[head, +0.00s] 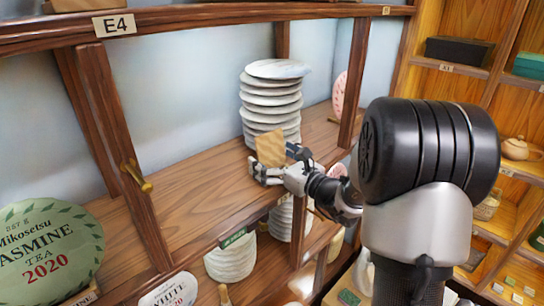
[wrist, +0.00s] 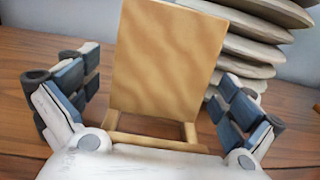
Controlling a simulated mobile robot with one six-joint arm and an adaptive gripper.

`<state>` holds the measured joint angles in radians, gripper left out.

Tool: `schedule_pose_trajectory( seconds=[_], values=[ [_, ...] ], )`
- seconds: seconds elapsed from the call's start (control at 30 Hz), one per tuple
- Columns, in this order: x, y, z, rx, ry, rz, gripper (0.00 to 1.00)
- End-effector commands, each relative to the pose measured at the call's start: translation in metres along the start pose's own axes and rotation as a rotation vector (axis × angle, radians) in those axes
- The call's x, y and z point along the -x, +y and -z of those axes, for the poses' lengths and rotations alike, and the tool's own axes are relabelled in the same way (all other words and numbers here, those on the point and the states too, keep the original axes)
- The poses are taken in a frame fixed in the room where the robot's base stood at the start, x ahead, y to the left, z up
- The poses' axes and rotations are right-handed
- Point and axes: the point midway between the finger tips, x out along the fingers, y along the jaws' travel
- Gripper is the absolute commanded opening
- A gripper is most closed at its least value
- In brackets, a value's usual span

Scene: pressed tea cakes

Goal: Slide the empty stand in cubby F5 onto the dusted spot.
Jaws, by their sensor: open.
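The wooden stand (head: 271,147) is upright on the cubby shelf (head: 190,190), in front of a tall stack of pale tea cakes (head: 272,98). Nothing rests on it. My gripper (head: 279,163) is at the stand, low over the shelf. In the wrist view, the stand (wrist: 165,60) rises between the two open fingers, with a gap on each side. Its lower bar and short feet show just above the gripper's palm. I cannot make out a dusted spot on the shelf in either view.
Left of the stack the shelf is bare up to a wooden post (head: 125,160) with a brass peg (head: 137,178). Another post (head: 355,80) stands to the right. A round jasmine tea cake (head: 45,255) is at the lower left. More cakes (head: 231,259) sit below the shelf.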

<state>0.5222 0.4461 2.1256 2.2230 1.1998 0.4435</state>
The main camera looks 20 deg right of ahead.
Motion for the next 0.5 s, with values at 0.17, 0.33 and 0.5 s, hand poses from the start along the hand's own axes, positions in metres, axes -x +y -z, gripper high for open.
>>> schedule_pose_trajectory(
  seconds=[0.17, 0.33, 0.5],
  values=[
    [-0.0002, -0.0002, 0.0001, 0.000, 0.000, 0.000, 1.00],
    [0.0000, -0.0002, 0.0000, 0.000, 0.000, 0.000, 0.93],
    [0.0001, -0.0002, -0.0001, 0.000, 0.000, 0.000, 0.81]
  ],
)
